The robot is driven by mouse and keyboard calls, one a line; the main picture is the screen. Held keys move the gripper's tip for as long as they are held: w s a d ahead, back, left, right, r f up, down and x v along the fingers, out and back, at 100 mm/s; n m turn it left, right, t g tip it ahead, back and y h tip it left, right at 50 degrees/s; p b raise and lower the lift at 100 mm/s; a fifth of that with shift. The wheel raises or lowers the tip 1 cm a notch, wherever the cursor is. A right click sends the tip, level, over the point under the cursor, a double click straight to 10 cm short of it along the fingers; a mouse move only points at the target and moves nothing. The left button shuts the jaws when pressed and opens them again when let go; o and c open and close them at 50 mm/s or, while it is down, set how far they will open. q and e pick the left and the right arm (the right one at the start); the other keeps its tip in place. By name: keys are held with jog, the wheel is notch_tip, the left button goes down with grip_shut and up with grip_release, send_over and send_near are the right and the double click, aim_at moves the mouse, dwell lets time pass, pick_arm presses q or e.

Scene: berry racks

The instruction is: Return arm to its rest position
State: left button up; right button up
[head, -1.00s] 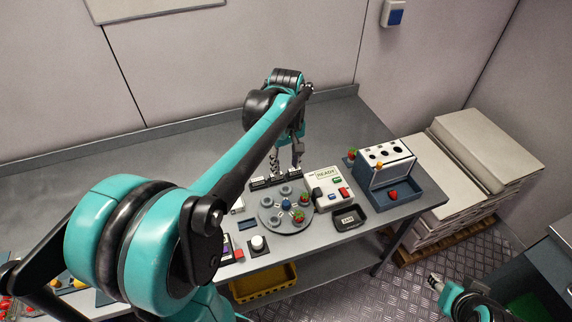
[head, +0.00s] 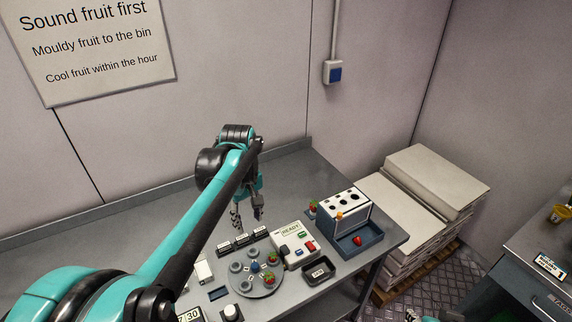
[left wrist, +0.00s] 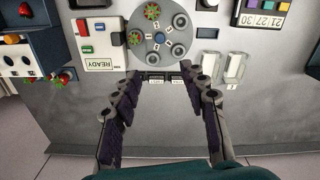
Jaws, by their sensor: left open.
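My left arm (head: 190,225) comes in from the lower left in the head view, teal and black, and reaches over the table. Its gripper (head: 247,217) hangs above the back of the table, behind the round grey turntable.
The turntable (head: 243,283) carries berries. Beside it stand a READY box (head: 289,240), a black tray (head: 319,270) and a holed box (head: 345,208) with a blue tray. Pale stacked sheets (head: 405,212) stand right of the table. A wall sign (head: 90,45) hangs upper left.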

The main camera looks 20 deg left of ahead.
pick_arm(q)
jog(key=s+d+f+m+t+b, duration=0.7)
jog(key=s+d+f+m+b, duration=0.2)
jog(key=s+d+f+m, duration=0.1)
notch_tip(320, 180, down, 3)
jog(key=shift+s+d+r+m, duration=0.2)
jog(key=shift+s+d+m, duration=0.25)
jog(key=shift+m, duration=0.75)
